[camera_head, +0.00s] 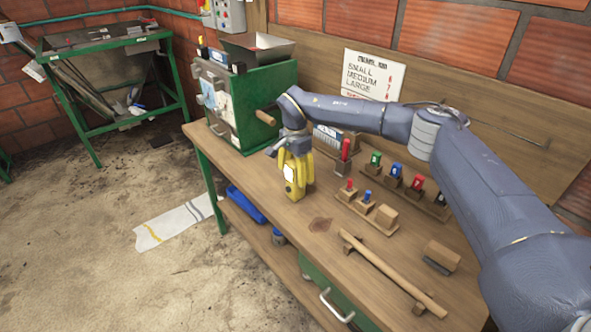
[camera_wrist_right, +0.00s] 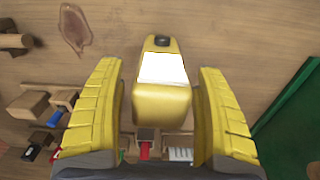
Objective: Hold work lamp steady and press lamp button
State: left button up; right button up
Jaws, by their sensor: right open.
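The work lamp (camera_head: 294,189) is yellow with a bright white panel and stands on the wooden workbench (camera_head: 322,268) near its front edge. In the right wrist view the lamp (camera_wrist_right: 162,105) lies between my right gripper's yellow fingers, with narrow gaps on both sides. A small dark button-like knob (camera_wrist_right: 162,41) shows at one end of the lamp. My right gripper (camera_head: 297,165) is open around the lamp, reaching it from above, and partly hides it in the head view. My left gripper is out of view.
A green machine box (camera_head: 270,92) stands left of the lamp on the bench. Several coloured-handled tools in wooden holders (camera_head: 372,212) stand to the right, with a long wooden bar (camera_head: 392,272) nearer the front. A stained bare patch (camera_head: 320,225) lies beside the lamp.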

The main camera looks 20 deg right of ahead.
jog(key=c, duration=1.4)
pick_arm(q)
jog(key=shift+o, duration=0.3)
pick_arm(e)
jog(key=shift+s+f, duration=0.1)
jog(key=shift+c, duration=0.2)
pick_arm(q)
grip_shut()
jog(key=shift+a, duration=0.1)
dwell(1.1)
